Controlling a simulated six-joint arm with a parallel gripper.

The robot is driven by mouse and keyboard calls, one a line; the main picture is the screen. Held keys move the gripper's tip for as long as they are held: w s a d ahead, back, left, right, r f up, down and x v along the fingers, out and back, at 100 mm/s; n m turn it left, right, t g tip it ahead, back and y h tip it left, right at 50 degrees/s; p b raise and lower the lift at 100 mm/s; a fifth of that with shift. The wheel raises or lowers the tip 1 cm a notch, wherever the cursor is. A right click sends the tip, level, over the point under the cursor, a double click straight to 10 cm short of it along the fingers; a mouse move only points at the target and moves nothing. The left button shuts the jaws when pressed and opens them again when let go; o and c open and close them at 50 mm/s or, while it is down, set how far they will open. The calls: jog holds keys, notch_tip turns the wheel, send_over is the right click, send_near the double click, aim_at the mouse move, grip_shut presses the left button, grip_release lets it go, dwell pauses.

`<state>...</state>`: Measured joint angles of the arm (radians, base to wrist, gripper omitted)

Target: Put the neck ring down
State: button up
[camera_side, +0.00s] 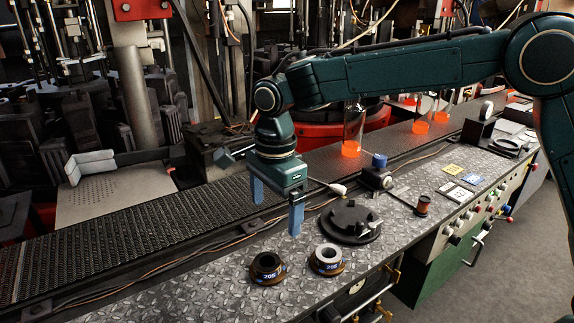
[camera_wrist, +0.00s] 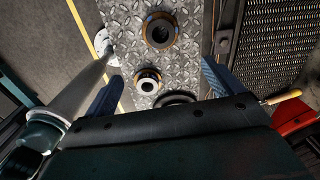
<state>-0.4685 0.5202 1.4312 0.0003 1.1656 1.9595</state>
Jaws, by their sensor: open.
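Two ring-shaped parts stand upright on the diamond-plate bench (camera_side: 215,284), apart from each other. One is a dark ring (camera_side: 267,267) with a blue-and-white label; the other ring has a pale grey top (camera_side: 327,256) and a similar label. I cannot tell which is the neck ring. The wrist view shows the dark ring (camera_wrist: 160,30) farther off and the pale-topped ring (camera_wrist: 148,81) nearer. My gripper (camera_side: 277,209) is open and empty, above the bench and behind the rings in the side view. Its blue fingers (camera_wrist: 162,70) are spread wide in the wrist view.
A black round plate with raised lugs (camera_side: 350,220) lies just behind the pale-topped ring. A conveyor (camera_side: 110,235) runs behind the bench, with glowing glassware (camera_side: 352,125) farther along. A brush-like tool (camera_side: 333,187), a small spool (camera_side: 423,204) and cards (camera_side: 455,194) lie to the right.

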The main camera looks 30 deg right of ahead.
jog(key=s+d+r+n+t, duration=0.3)
jog(key=s+d+r+n, duration=0.65)
jog(key=d, duration=0.55)
jog(key=s+d+f+n+t, duration=0.1)
jog(key=s+d+n, duration=0.2)
jog(key=s, duration=0.6)
jog(key=s+d+f+n+t, duration=0.1)
jog(key=s+d+n, duration=0.3)
jog(key=s, duration=0.5)
jog(key=shift+s+d+f, duration=0.25)
jog(key=shift+s+d, duration=0.05)
jog(key=shift+d, duration=0.3)
